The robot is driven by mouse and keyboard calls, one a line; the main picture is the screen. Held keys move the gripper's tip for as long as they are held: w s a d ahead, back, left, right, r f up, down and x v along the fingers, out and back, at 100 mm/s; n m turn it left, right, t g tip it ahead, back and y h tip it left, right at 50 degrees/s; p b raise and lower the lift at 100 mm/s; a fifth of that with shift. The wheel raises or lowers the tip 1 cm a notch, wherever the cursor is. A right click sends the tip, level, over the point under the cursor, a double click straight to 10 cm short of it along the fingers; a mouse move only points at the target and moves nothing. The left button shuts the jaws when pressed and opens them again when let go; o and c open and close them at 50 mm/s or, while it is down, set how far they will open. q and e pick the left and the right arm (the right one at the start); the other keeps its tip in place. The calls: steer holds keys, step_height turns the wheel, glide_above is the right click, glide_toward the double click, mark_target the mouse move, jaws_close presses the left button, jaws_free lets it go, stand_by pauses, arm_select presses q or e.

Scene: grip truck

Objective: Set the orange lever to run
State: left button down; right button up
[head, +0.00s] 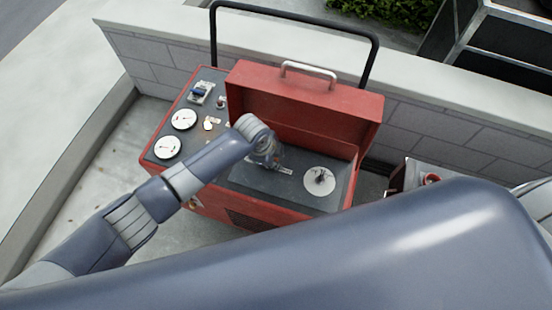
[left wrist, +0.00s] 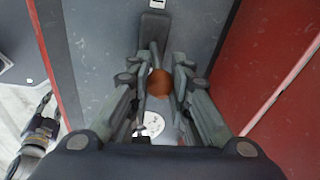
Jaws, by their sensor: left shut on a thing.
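The orange lever shows in the left wrist view as a round orange knob (left wrist: 159,84) between the fingers of my left gripper (left wrist: 160,80). The gripper is shut on it. Beyond the knob a dark slotted plate (left wrist: 153,27) lies on the grey panel. In the head view my left gripper (head: 268,158) reaches down over the dark deck of the red machine, and the knob is hidden there. A dark jointed part at the lower left of the left wrist view looks like my right gripper (left wrist: 40,132); its fingers are too small to judge.
The red machine's lid (head: 300,105) stands open behind the deck, with a pale handle on top. A white disc (head: 319,181) with a dark knob is right of the gripper. White gauges (head: 183,119) are at the left. A block wall (head: 450,140) runs behind.

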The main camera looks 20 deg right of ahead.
arm_select(q)
steer(key=shift+w+a+f+g+h+b, duration=0.1)
steer(key=shift+w+a+g+h+b, duration=0.15)
steer(key=shift+a+g+h+b, duration=0.3)
steer(key=h+b, duration=0.1)
steer(key=b, duration=0.1)
steer(key=g+h+b, duration=0.1)
steer(key=b, duration=0.1)
steer(key=shift+w+a+n, duration=0.3)
steer(key=shift+w, duration=0.05)
steer(key=shift+w+a+r+g+h+b, duration=0.1)
steer(key=shift+a+r+g+h+b, duration=0.2)
steer(key=shift+h+b, duration=0.45)
steer(key=c, duration=1.4)
jaws_free()
steer(key=v, duration=1.2)
steer(key=shift+w+d+r, duration=0.1)
steer(key=shift+d, duration=0.05)
